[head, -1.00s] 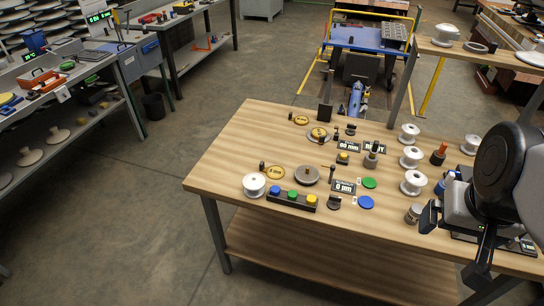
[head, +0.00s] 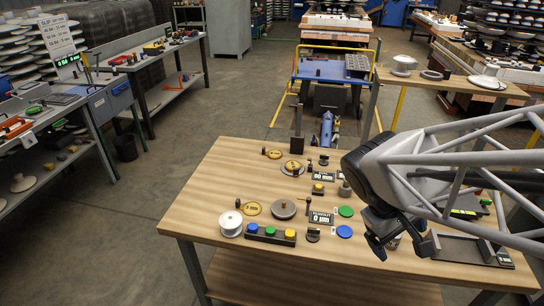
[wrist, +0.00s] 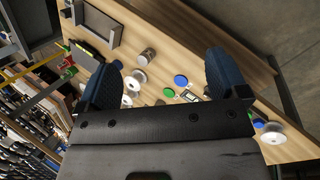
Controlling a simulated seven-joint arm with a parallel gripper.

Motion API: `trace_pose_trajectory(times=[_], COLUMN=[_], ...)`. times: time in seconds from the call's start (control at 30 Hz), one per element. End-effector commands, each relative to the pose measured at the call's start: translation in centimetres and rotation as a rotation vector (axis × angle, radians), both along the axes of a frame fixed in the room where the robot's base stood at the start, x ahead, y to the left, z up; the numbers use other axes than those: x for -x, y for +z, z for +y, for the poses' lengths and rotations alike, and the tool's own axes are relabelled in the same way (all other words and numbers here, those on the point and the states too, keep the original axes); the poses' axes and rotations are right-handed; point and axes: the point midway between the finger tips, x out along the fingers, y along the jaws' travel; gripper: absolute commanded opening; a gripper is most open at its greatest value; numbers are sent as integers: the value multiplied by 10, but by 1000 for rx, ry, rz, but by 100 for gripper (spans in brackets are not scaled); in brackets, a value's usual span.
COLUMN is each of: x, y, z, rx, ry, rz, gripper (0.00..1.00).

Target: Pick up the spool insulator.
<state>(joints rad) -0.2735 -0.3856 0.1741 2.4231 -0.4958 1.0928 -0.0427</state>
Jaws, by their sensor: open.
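One white spool insulator (head: 230,223) stands at the front left of the wooden table in the head view. It also shows at the right of the wrist view (wrist: 272,134). Another white spool (wrist: 136,80) shows beside the left finger in the wrist view, with part of a further one (wrist: 127,101) below it. In the head view my arm hides the right-hand spools. My gripper (head: 403,246) is open and empty above the table's front right part. In the wrist view its two dark blue fingers (wrist: 165,72) are spread apart, touching no spool.
A button box (head: 270,234) with coloured buttons stands beside the front-left spool. A round grey disc (head: 283,209), a small display (head: 321,217) and green (head: 346,211) and blue (head: 344,231) discs lie mid-table. A dark tray (head: 470,247) is at the right.

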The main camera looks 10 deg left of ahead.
Motion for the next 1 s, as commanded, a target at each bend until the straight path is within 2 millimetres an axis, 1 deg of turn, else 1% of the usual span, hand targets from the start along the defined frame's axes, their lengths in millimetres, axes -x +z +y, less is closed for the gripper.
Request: trace_pose_trajectory(times=[0.03,0.27,0.47,0.67,0.77,0.87,1.0], x=[-7,-37,-63,-87,-98,-107,-118], y=[-6,-24,-41,-59,-68,-79,-95], z=[6,31,61,99,122,146,183], rx=[40,228,395,565,652,739,862], ry=[46,251,430,612,702,793,921], rz=[25,107,162,202,213,221,225], gripper=[92,92,92,92,92,92,92])
